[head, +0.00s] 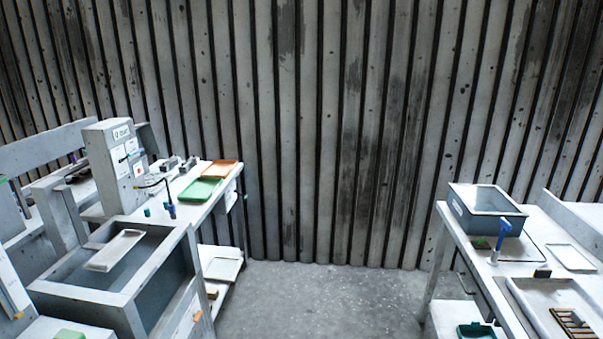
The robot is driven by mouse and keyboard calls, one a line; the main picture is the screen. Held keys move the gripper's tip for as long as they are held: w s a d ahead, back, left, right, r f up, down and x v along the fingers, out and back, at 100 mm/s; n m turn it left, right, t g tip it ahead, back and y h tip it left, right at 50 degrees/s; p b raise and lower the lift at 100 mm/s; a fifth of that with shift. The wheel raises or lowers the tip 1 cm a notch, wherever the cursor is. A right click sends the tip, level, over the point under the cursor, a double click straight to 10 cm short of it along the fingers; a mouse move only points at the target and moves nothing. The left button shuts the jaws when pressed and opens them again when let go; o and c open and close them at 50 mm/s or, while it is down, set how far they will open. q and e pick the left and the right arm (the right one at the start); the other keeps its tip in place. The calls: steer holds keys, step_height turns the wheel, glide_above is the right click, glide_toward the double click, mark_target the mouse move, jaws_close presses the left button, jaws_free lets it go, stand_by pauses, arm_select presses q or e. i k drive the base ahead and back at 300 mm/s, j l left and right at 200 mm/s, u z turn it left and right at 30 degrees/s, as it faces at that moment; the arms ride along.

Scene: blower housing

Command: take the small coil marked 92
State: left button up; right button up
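I cannot make out a small coil marked 92 in the head view. Small dark and grey items (170,164) lie on the left bench (213,207) beside a grey upright box with labels, too small to identify. Neither of my grippers shows in the head view.
Left bench: green tray (199,191), orange tray (222,169), labelled grey box (107,165). In front stands an open grey tank (150,285). Right bench (470,262): blue-grey bin (486,211), blue-handled tool (503,229), white tray (545,300). Floor (320,300) between is clear; ribbed wall (330,130) behind.

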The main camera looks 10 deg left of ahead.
mark_target(167, 166)
steer(key=i+l+u, duration=0.15)
steer(key=i, duration=1.5)
steer(key=i+u, duration=0.45)
steer(key=i+l+u, duration=0.2)
steer(key=i+u, duration=0.25)
steer(key=i, duration=0.15)
steer(key=i+l+u, duration=0.45)
steer(key=i+j, duration=0.05)
steer(key=j, duration=0.05)
